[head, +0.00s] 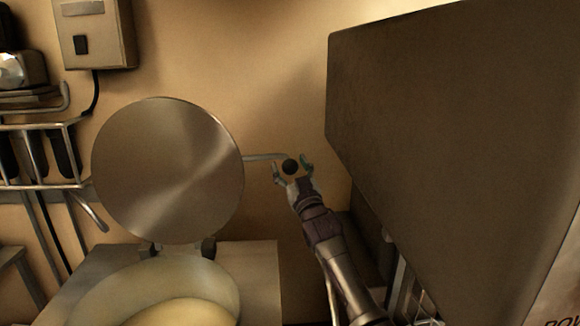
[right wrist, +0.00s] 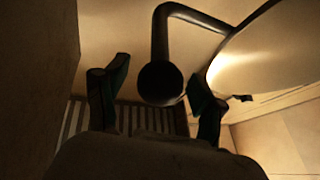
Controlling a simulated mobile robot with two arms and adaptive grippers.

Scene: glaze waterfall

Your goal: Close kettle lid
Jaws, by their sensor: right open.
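The kettle lid (head: 168,170) is a large round metal disc standing open, upright on hinges behind the kettle (head: 85,310). A thin bar handle sticks out from its right side and ends in a dark round knob (head: 290,166). My right gripper (head: 292,168) is open with its fingers on either side of the knob. In the right wrist view, the knob (right wrist: 160,83) shows end-on between the open fingers, and the lid (right wrist: 265,60) is at the upper right. I cannot tell whether the fingers touch the knob. My left gripper is not in view.
A large dark panel (head: 450,130) stands close to the right of my right arm. A metal rack (head: 40,155) and a wall box (head: 95,35) are on the wall at left. The wall between lid and panel is bare.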

